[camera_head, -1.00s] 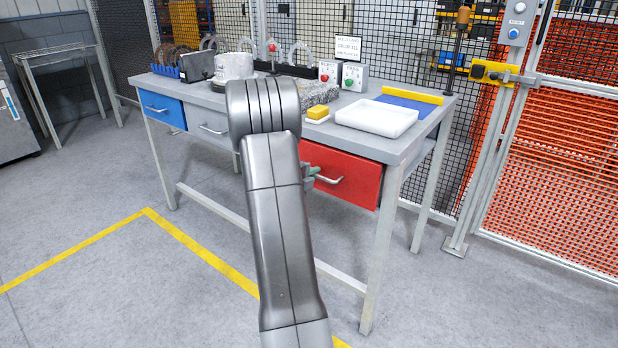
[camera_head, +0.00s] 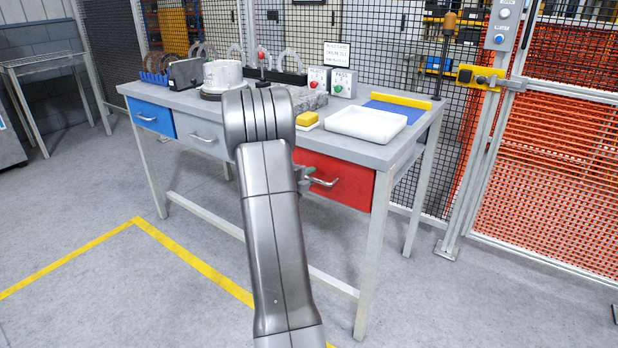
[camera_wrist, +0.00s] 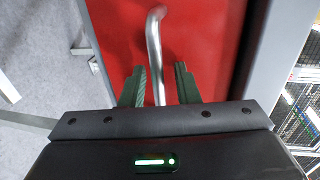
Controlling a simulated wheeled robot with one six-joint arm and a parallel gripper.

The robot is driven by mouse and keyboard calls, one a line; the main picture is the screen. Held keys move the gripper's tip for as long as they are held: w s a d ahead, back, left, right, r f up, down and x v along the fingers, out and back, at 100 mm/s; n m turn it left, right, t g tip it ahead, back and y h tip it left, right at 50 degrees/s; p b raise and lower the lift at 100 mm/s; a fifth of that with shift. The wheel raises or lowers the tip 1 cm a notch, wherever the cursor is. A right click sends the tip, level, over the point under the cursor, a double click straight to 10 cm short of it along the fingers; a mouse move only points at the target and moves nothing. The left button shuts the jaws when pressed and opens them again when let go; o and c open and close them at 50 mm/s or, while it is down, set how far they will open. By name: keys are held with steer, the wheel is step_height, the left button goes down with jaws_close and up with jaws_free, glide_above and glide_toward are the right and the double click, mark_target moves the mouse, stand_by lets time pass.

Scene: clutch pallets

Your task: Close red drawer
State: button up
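The red drawer (camera_head: 350,184) is at the right end of the workbench front. Its front looks about flush with the bench frame, but a small gap cannot be ruled out. Its curved metal handle (camera_head: 324,183) faces me. My gripper (camera_head: 304,178) is at the left part of the handle, mostly hidden behind my arm in the head view. In the wrist view, the red drawer front (camera_wrist: 205,40) fills the middle. The handle (camera_wrist: 154,45) runs down between the two green fingers of my gripper (camera_wrist: 160,87). The fingers are apart, with space on both sides of the bar.
The grey workbench (camera_head: 385,155) also has a blue drawer (camera_head: 152,117) and a grey drawer (camera_head: 200,133). A white tray (camera_head: 366,125), a yellow sponge (camera_head: 307,119) and a control box (camera_head: 343,83) stand on top. A mesh fence (camera_head: 545,150) is at the right. Open floor lies in front.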

steer(key=v, duration=1.3)
steer(key=shift+a+p, duration=0.15)
steer(key=shift+p, duration=0.3)
steer(key=shift+f, duration=0.1)
steer(key=b+x, duration=0.1)
steer(key=x, duration=1.2)
steer(key=shift+f+v, duration=0.25)
steer(key=shift+v, duration=0.9)
